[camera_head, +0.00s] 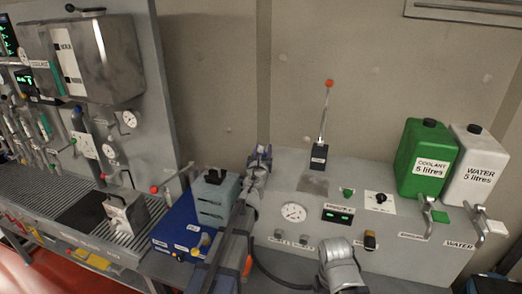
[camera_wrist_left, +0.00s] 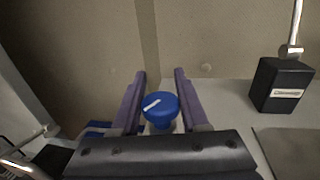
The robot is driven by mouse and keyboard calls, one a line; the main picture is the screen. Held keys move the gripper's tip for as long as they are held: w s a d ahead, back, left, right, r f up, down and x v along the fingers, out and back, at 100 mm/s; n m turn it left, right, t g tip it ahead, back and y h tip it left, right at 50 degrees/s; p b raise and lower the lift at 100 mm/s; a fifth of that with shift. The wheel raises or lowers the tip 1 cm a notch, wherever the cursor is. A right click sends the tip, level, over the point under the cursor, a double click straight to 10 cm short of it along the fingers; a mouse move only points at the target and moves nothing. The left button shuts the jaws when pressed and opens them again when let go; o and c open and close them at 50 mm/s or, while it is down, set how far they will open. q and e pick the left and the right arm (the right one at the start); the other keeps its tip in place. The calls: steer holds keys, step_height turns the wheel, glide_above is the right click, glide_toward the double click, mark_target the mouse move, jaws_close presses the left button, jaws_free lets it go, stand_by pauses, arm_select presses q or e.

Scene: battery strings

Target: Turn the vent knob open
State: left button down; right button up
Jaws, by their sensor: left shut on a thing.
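A round blue knob (camera_wrist_left: 160,107) with a white pointer line sits between the two purple fingers of my left gripper (camera_wrist_left: 160,88) in the left wrist view. The white line slants up to the right. The left gripper is shut on this knob. In the head view my left gripper (camera_head: 260,156) is at the back left of the grey console, close to the wall, and it hides the knob there. No label on the knob can be read. The fingers of my right gripper do not show.
Right of the left gripper stands a black lever box (camera_head: 319,157) with an orange-tipped rod. A blue tray (camera_head: 172,236) lies left.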

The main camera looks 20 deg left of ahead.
arm_select(q)
steer(key=shift+s+d+m+g+h, duration=0.15)
steer(key=shift+d+m+g+h, duration=0.5)
steer(key=shift+m+h, duration=1.55)
steer(key=shift+s+d+m+g+h, duration=0.15)
steer(key=shift+m+g+h, duration=1.1)
steer(key=shift+h, duration=1.75)
steer(key=shift+s+d+m+g+h, duration=0.1)
steer(key=shift+d+m+g+h, duration=0.5)
steer(key=shift+m+h, duration=1.7)
steer(key=shift+s+g+h, duration=0.1)
steer(key=shift+g+h, duration=0.3)
steer(key=shift+h, duration=0.1)
steer(key=shift+c, duration=2.1)
jaws_free()
steer(key=v, duration=0.8)
